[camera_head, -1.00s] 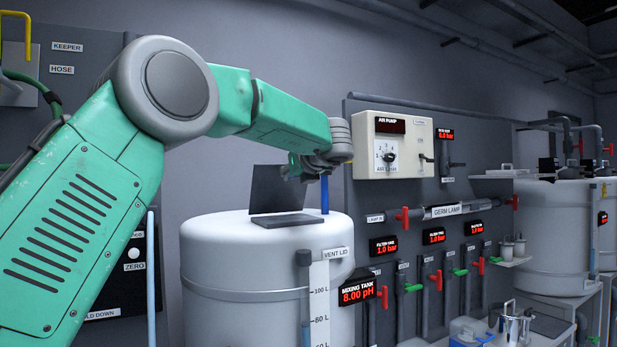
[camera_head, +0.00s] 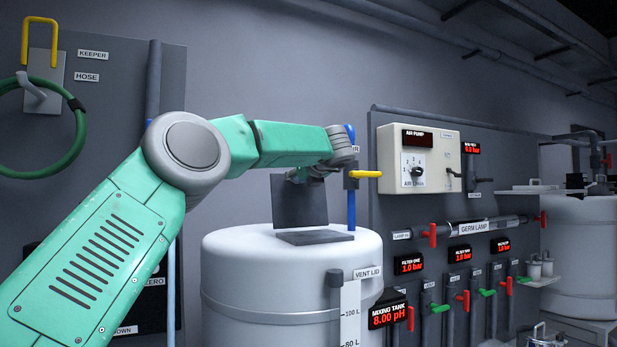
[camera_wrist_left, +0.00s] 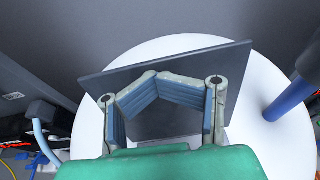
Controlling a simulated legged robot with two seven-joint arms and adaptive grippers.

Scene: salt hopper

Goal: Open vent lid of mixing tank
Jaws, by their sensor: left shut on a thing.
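The mixing tank (camera_head: 250,262) is a white drum with a "VENT LID" label on its side. Its vent lid (camera_head: 299,200) is a dark square plate that stands upright above a dark base (camera_head: 314,237) on the tank top. My left gripper (camera_head: 305,174) is at the lid's upper edge, its fingers partly hidden behind the arm and lid. In the left wrist view, the lid (camera_wrist_left: 170,115) fills the middle and the left gripper (camera_wrist_left: 160,82) has its fingers bent inward over it, shut on it. My right gripper is not in view.
A blue pipe (camera_head: 351,205) with a yellow handle (camera_head: 366,174) stands right of the lid. The air pump box (camera_head: 418,158) and a panel of red and green valves are further right. A green hose (camera_head: 40,172) hangs at left.

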